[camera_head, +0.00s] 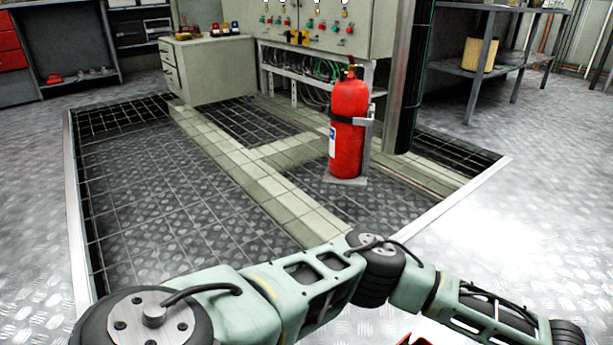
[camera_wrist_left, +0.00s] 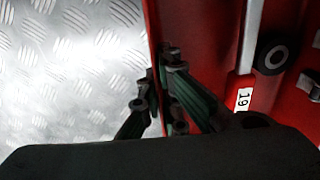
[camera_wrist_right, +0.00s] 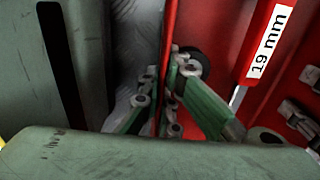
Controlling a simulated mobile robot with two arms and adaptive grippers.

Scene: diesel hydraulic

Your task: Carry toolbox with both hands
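The red toolbox (camera_wrist_left: 215,30) fills the right half of the left wrist view; it is open-topped with tools inside. My left gripper (camera_wrist_left: 160,80) has one finger on each side of its thin wall and is closed on it. In the right wrist view the toolbox (camera_wrist_right: 215,30) shows a red tool marked "19 mm" (camera_wrist_right: 268,45) inside. My right gripper (camera_wrist_right: 164,95) is closed on a wall of it in the same way. In the head view only a small red piece (camera_head: 415,341) shows at the bottom edge, likely the toolbox; both grippers are out of that view.
A red fire extinguisher (camera_head: 348,125) stands ahead on a tiled, framed floor area (camera_head: 150,200). Behind it are a control cabinet (camera_head: 325,30) and a grey drawer unit (camera_head: 210,70). A metal shelf table (camera_head: 500,65) stands at the back right. Metal floor (camera_head: 530,210) at right is clear.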

